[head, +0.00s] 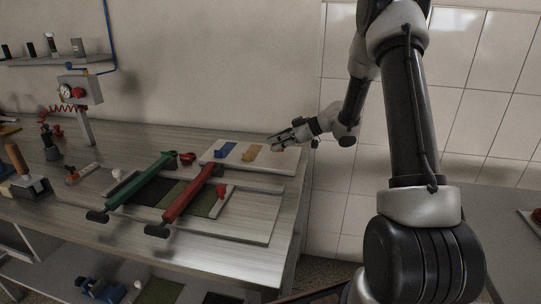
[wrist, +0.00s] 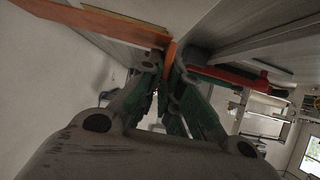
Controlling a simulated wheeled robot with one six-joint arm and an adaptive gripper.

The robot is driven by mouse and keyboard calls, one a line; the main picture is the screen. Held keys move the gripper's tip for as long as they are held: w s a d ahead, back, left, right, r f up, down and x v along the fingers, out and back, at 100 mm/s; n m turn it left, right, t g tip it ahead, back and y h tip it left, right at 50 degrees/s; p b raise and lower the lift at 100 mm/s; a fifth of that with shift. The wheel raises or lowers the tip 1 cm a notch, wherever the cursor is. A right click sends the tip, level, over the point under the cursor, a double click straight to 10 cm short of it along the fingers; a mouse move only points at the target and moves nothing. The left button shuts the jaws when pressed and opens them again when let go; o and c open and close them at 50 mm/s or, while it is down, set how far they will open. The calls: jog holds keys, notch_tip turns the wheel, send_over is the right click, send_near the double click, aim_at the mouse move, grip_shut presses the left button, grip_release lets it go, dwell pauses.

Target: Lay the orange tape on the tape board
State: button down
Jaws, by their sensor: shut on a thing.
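My gripper (head: 277,143) is at the right part of the pale tape board (head: 215,157) in the head view. In the wrist view its green-padded fingers (wrist: 172,75) are shut on the orange tape (wrist: 100,22). The tape is a long flat strip reaching to the upper left, with a short orange part between the fingertips. In the head view the held tape is too small to make out clearly. A blue piece (head: 226,149) and a yellow-orange piece (head: 252,153) lie on the board left of my gripper. Whether the held tape touches the board cannot be told.
A green-handled bar (head: 140,185) and a red-handled bar (head: 193,193) lie across a flat panel in front of the board. A red bar also shows in the wrist view (wrist: 235,79). Tools and a gauge box (head: 78,90) stand at the left. A tiled wall is behind.

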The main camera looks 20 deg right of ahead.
aim_at(276, 164)
jog(key=shift+f, duration=2.5)
jog(key=shift+f, duration=0.15)
jog(key=c, duration=1.6)
grip_release()
